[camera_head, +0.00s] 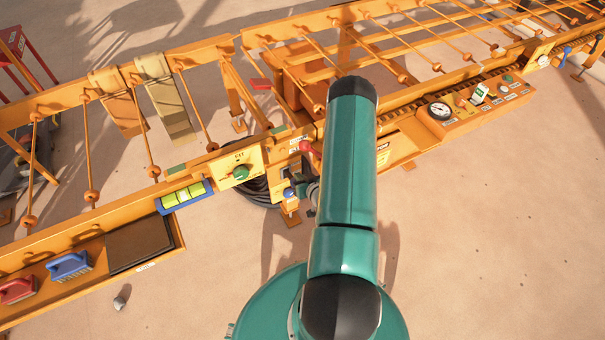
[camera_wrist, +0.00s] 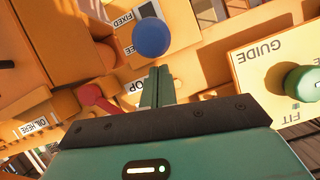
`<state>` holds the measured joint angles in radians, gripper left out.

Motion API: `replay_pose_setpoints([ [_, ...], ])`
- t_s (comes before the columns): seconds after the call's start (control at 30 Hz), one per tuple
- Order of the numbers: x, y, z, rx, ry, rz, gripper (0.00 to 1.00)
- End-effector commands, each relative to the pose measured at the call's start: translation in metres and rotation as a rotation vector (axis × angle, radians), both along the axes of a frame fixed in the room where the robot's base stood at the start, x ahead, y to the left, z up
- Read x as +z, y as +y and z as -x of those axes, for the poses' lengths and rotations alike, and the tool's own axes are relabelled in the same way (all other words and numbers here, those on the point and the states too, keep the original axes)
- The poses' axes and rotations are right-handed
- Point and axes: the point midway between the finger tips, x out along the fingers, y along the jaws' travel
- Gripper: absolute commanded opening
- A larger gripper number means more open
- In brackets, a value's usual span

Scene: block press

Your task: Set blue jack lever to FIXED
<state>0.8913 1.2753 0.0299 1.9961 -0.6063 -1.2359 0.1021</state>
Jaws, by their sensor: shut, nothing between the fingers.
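The blue jack lever shows as a round blue knob (camera_wrist: 151,37) in the wrist view, on an orange block. The blue knob also shows in the head view (camera_head: 289,192), just left of my arm. My gripper (camera_wrist: 159,72) is shut and empty, its fingertips just below the knob in the wrist view. I cannot tell whether they touch it. The lever's shaft is hidden behind the knob.
A red lever (camera_wrist: 95,97) is left of my fingers, and an orange GUIDE box (camera_wrist: 255,70) with a green knob (camera_wrist: 302,82) is at right. In the head view, a gauge panel (camera_head: 470,108) sits right of my arm. Bare ground lies in front of the frame.

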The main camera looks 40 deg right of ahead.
Motion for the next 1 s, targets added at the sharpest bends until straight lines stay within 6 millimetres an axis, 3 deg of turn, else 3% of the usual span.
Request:
replay_pose_setpoints([
  [1.0,-0.018,0.003,0.009,0.000,-0.081,0.024,0.00],
])
